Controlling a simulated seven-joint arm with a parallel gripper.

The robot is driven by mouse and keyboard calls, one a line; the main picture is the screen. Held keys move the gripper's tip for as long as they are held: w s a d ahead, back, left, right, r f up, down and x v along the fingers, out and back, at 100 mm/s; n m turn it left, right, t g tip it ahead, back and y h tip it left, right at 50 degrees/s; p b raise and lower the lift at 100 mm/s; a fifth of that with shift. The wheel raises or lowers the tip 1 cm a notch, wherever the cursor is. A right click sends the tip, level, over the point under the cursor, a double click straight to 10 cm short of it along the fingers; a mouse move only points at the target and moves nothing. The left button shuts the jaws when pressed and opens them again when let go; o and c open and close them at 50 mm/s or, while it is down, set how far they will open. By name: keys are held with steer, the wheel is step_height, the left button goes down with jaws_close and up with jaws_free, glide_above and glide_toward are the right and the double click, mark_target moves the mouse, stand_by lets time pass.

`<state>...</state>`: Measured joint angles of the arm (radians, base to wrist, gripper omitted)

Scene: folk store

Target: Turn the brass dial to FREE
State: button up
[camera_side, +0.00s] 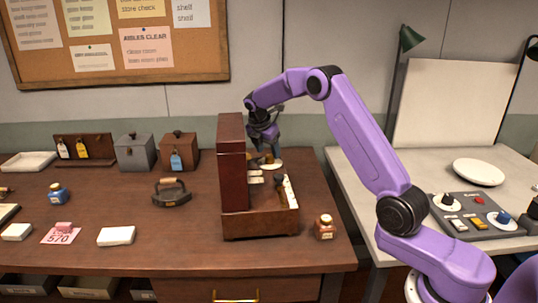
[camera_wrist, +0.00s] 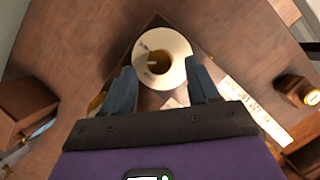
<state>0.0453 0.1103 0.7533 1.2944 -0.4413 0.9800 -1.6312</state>
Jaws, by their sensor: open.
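The brass dial (camera_wrist: 159,62) sits on a round white plate (camera_wrist: 178,46) in the wrist view, between and just beyond my fingertips. A pale mark shows on the knob; the plate's lettering is too small to read. My gripper (camera_side: 266,148) points down over the dial there. In the wrist view my gripper (camera_wrist: 161,84) is open, one blue-grey finger on each side of the dial. I cannot tell whether the fingers touch it.
A dark-handled control (camera_side: 280,181) and a white strip (camera_side: 291,191) are on the same box. A brown bottle (camera_side: 325,228) stands right of it. The tall panel closely borders my gripper's left side.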

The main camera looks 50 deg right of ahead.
mark_target(270, 159)
steer(key=shift+x, duration=1.4)
steer(key=c, duration=1)
steer(key=shift+m+g, duration=0.3)
steer(key=shift+m, duration=0.5)
steer(key=shift+c, duration=0.2)
steer(key=o, duration=1)
steer(key=shift+o, duration=0.2)
steer(key=shift+r, duration=0.1)
